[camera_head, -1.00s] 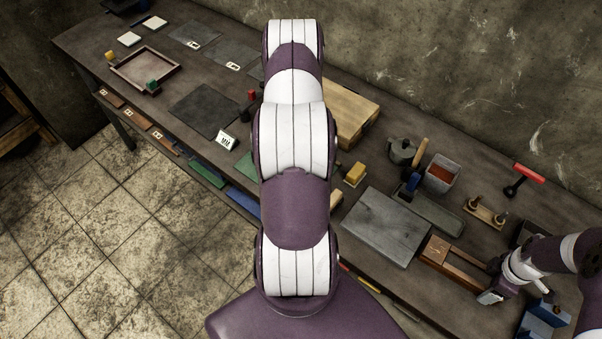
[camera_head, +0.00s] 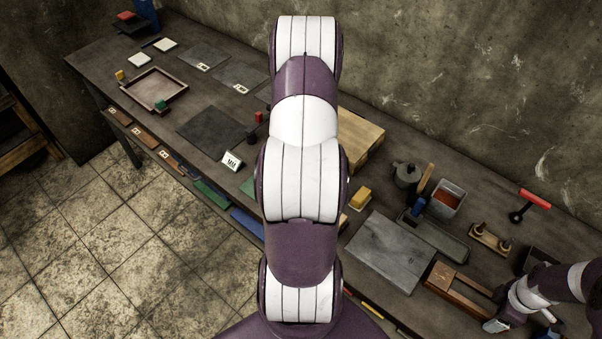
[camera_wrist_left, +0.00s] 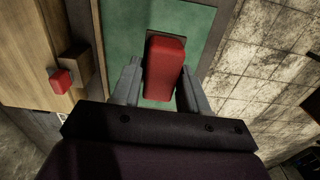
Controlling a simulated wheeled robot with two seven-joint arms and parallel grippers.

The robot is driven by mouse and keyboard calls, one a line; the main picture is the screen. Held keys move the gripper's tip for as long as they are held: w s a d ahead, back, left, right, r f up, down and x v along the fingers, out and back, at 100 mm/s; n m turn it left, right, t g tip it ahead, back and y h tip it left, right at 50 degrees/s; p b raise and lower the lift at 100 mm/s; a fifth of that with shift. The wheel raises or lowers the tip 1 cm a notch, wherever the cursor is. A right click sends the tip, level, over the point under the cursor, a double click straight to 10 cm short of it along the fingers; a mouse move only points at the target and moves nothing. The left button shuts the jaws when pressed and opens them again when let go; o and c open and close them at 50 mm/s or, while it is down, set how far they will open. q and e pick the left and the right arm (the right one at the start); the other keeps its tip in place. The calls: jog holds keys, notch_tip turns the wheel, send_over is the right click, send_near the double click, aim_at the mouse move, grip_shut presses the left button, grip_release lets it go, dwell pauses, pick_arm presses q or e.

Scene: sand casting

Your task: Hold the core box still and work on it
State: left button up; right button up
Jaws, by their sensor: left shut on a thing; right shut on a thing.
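My left gripper (camera_wrist_left: 159,72) is shut on a red block-shaped piece (camera_wrist_left: 165,65) over a green panel (camera_wrist_left: 195,25), in the left wrist view. The piece's underside is hidden. In the head view my own arm hides this gripper. My right gripper (camera_head: 495,325) is at the lower right of the head view, beside a wooden frame-like box (camera_head: 444,286). It is shut, but what lies between its fingers cannot be made out. I cannot tell for sure which thing is the core box.
A grey slab (camera_head: 390,252), a metal can of red material (camera_head: 448,200), a pot (camera_head: 406,176) and a red-handled tool (camera_head: 534,198) stand on the bench. A wooden block (camera_head: 362,138) is farther back. A shallow tray (camera_head: 181,88) lies at far left.

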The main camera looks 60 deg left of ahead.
pick_arm(q)
jog(key=w+d+m, duration=0.5)
jog(key=w+d, duration=0.3)
pick_arm(e)
jog(key=shift+w, duration=0.15)
pick_arm(q)
jog(key=r+m, duration=0.2)
jog(key=m, duration=1.1)
send_over(433, 269)
jog(key=shift+f, duration=2.85)
jog(key=shift+w+d+f, duration=0.1)
jog(key=shift+d+f, duration=0.15)
jog(key=shift+f, duration=0.45)
jog(key=shift+w+d+f, duration=0.1)
jog(key=shift+d+f, duration=0.15)
jog(key=shift+f, duration=0.4)
jog(key=shift+c, duration=0.9)
jog(key=shift+w+d, duration=0.25)
jog(key=shift+d, duration=0.45)
jog(key=shift+w+d, duration=0.25)
jog(key=shift+d, duration=0.45)
jog(key=a, duration=0.1)
jog(key=s+a, duration=0.1)
jog(key=a, duration=0.1)
jog(key=shift+s+a, duration=0.25)
jog(key=shift+a, duration=0.15)
notch_tip(433, 269, up, 8)
jog(key=shift+r, duration=0.2)
